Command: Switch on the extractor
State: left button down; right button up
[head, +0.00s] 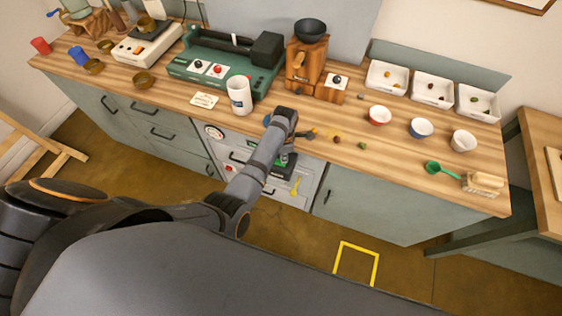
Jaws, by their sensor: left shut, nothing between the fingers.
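The extractor is not marked by any readable label, so I cannot tell for certain which device it is. A grey front unit (310,172) with a round gauge (214,132), a red button and handles is set into the cabinet below the counter. My left arm reaches across this unit and hides part of it. My left gripper (285,162) is shut and empty, low in front of the unit and partly hidden by my own forearm. I cannot tell whether it touches anything. My right gripper is not in view.
On the counter stand a green machine (213,51) with two knobs, a white cup (239,95), a wooden grinder (309,62) and a small switch box (332,87). Bowls, including a blue one (421,128), and white trays (387,77) are at the right. Floor in front is mostly clear.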

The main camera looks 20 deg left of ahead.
pick_arm(q)
jog(key=shift+f+b, duration=0.75)
jog(key=shift+f, duration=0.4)
dwell(0.4)
jog(key=shift+s+r, duration=0.1)
notch_tip(320, 180, up, 7)
jog(key=p, duration=0.8)
dwell(0.4)
